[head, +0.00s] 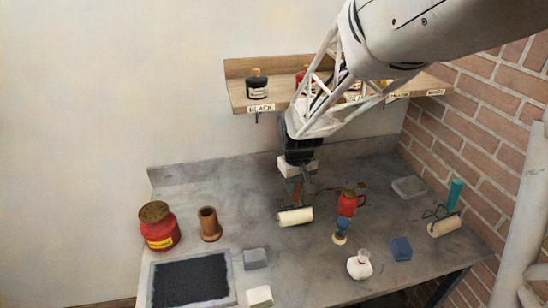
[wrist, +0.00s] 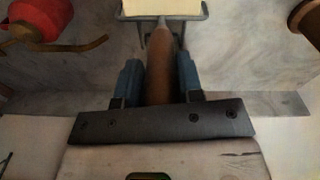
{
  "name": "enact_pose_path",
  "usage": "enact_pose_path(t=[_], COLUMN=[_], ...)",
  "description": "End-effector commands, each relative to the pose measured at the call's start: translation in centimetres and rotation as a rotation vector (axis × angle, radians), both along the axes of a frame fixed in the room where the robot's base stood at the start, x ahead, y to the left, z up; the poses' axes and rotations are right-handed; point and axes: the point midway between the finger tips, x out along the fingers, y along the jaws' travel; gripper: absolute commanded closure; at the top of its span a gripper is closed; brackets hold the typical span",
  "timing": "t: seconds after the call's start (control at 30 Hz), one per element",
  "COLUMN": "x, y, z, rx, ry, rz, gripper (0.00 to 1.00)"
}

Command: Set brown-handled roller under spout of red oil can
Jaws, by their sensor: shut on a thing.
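My gripper (head: 297,178) is shut on the brown handle (wrist: 158,62) of a roller, with one blue finger on each side of it. The roller's cream cylinder (head: 295,216) hangs low over the grey bench, left of the oil can; whether it touches the bench I cannot tell. Its edge shows at the top of the wrist view (wrist: 160,7). The red oil can (head: 348,202) stands right of my gripper. In the wrist view the can (wrist: 32,20) is at upper left, its thin brown spout (wrist: 75,47) pointing towards the roller handle, apart from it.
A teal-handled roller (head: 444,226) rests at right. A blue-and-tan piece (head: 341,228) stands before the oil can, with a white flask (head: 360,265) and blue block (head: 401,248) nearby. At left are a red jar (head: 159,231), brown cup (head: 209,224) and dark-filled tray (head: 234,284). A shelf (head: 236,91) is behind.

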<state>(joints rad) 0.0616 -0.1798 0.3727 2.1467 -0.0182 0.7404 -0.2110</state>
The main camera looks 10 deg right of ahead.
Motion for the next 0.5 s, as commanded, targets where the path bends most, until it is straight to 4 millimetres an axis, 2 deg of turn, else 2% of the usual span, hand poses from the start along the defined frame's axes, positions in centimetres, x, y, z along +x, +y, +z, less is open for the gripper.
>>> enact_pose_path(t=[0.4, 0.43, 0.5], x=[0.02, 0.02, 0.02], y=[0.0, 0.0, 0.0], z=[-0.14, -0.14, -0.14], rx=[0.0, 0.0, 0.0], ry=[-0.001, -0.001, -0.001], rz=[0.0, 0.0, 0.0], gripper=[0.87, 0.61, 0.5])
